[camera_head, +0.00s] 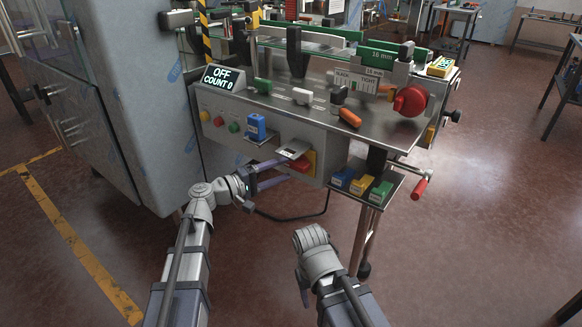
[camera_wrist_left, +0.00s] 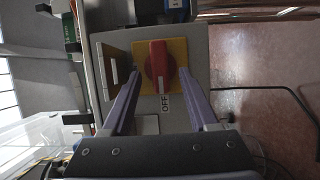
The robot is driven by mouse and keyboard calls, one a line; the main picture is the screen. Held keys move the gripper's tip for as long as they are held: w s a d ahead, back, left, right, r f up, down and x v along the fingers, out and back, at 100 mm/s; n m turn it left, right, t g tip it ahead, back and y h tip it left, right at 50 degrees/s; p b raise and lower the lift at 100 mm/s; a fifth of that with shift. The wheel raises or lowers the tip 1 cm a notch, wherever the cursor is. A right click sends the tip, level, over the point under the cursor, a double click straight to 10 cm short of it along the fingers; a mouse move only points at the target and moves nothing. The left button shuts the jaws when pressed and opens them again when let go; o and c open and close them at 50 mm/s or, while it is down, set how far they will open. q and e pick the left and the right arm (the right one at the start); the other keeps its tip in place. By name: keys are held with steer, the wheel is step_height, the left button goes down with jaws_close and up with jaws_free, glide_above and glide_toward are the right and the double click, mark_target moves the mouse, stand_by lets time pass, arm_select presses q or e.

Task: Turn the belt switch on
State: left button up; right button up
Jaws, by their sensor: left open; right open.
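The belt switch (camera_wrist_left: 160,67) is a red rotary knob on a yellow plate (camera_wrist_left: 177,50), with an OFF label (camera_wrist_left: 165,103) by its white-marked end. In the head view the switch (camera_head: 309,158) is low on the machine's front panel, partly hidden under a small bracket. My left gripper (camera_head: 286,168) is open, its purple fingers reaching to the panel. In the wrist view its fingertips (camera_wrist_left: 159,73) lie on either side of the knob; contact cannot be told. My right gripper (camera_head: 301,288) is low in the head view, away from the machine, its fingers mostly hidden by the wrist.
The display (camera_head: 222,78) reads OFF, COUNT 0. Coloured buttons (camera_head: 219,121) and a blue block (camera_head: 256,127) are left of the switch. A small shelf with coloured blocks (camera_head: 361,185) and a red-handled crank (camera_head: 419,188) are to the right. A grey cabinet (camera_head: 110,100) stands left.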

mark_target(291, 167)
arm_select(q)
steer(key=shift+x, duration=1.7)
steer(key=shift+c, duration=0.3)
jaws_close()
